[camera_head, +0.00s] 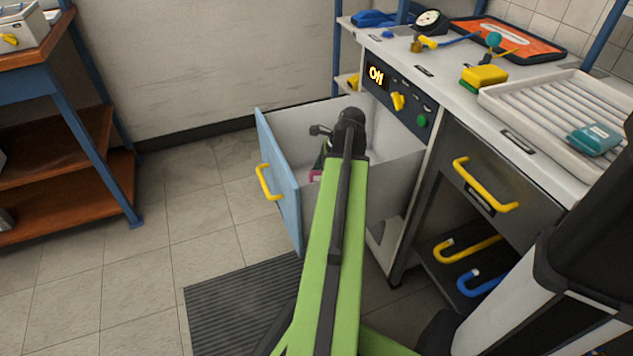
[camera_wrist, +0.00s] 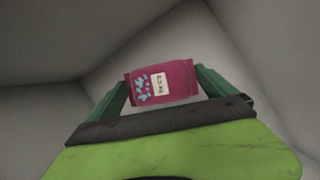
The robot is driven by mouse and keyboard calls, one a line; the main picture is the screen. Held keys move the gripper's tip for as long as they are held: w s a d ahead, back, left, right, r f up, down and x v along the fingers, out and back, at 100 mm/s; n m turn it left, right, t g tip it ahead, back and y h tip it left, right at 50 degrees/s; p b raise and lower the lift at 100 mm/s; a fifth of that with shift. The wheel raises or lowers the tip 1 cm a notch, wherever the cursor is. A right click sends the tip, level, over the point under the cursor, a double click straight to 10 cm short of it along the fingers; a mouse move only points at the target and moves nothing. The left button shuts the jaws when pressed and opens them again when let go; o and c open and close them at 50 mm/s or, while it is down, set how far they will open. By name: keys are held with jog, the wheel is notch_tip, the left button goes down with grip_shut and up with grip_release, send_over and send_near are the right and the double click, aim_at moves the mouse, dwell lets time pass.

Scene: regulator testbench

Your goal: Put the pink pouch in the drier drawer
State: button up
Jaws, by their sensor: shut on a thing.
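The pink pouch (camera_wrist: 162,83) has a pale label and blue specks. In the wrist view it sits between the two green fingers of my gripper (camera_wrist: 160,85), which is shut on it. The head view shows only a small bit of the pouch (camera_head: 315,175) beside my arm. The drier drawer (camera_head: 395,175) is pulled open, with a blue front, a yellow handle and pale inner walls. My gripper and the pouch are inside the drawer's opening. My arm hides most of the gripper there. I cannot tell whether the pouch touches the drawer floor.
A closed grey drawer (camera_head: 500,170) is to the right. Open floor lies left.

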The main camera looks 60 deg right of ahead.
jog(key=shift+f+b, duration=0.5)
jog(key=shift+f, duration=0.1)
jog(key=o, duration=1.6)
jog(key=shift+o, duration=0.2)
jog(key=shift+r, duration=0.1)
jog(key=shift+r+p, duration=0.55)
jog(key=shift+p, duration=0.1)
jog(key=p+v, duration=1.1)
jog(key=v, duration=0.1)
